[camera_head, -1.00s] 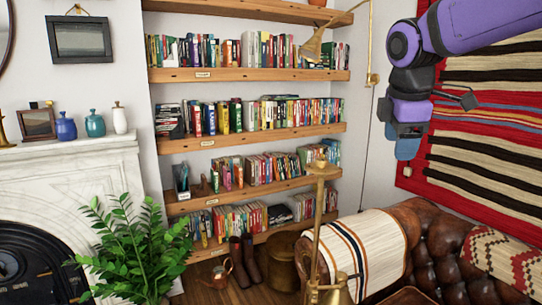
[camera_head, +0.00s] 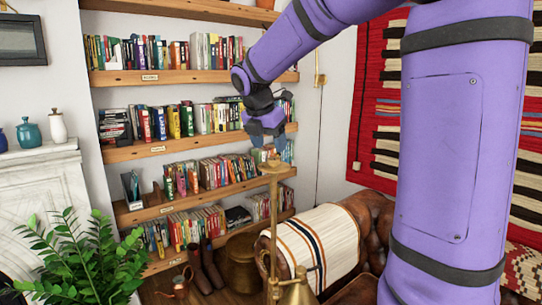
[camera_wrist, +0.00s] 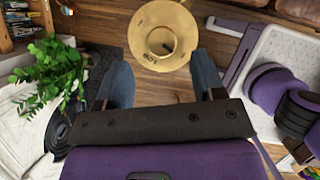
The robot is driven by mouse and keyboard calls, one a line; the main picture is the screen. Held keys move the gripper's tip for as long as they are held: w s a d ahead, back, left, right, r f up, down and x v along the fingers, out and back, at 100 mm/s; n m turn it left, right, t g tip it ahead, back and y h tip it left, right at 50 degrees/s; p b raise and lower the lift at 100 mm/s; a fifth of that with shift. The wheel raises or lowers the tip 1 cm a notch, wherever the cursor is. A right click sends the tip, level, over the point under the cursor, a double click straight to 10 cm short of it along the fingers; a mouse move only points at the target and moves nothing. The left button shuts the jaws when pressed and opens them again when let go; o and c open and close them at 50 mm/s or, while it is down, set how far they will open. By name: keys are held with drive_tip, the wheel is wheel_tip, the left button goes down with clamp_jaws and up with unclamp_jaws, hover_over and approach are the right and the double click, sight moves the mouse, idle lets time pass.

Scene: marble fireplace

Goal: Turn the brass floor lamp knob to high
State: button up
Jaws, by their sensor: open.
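The brass floor lamp (camera_head: 274,215) stands upright in the lower middle of the head view, and a brass shade (camera_head: 297,292) shows at the bottom edge. My gripper (camera_head: 269,143) hangs just above the lamp's flat top. In the wrist view the lamp's round brass top plate (camera_wrist: 145,27) lies ahead of my gripper (camera_wrist: 162,62). A small knob (camera_wrist: 167,47) sits on the plate, with small dark lettering beside it that is hard to read. The two blue-grey fingers are wide apart and empty, one toward each side of the plate. Contact with the knob is not visible.
A leafy plant (camera_head: 75,262) stands by the white mantel (camera_head: 42,185) at left. Bookshelves (camera_head: 190,75) fill the wall behind. A leather sofa (camera_head: 375,215) with a striped throw (camera_head: 318,242) is right of the lamp. Brown boots (camera_head: 207,268) stand on the floor.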

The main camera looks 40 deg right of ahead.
sight(274, 158)
drive_tip(key=shift+x, duration=2.2)
drive_tip(key=c, duration=0.9)
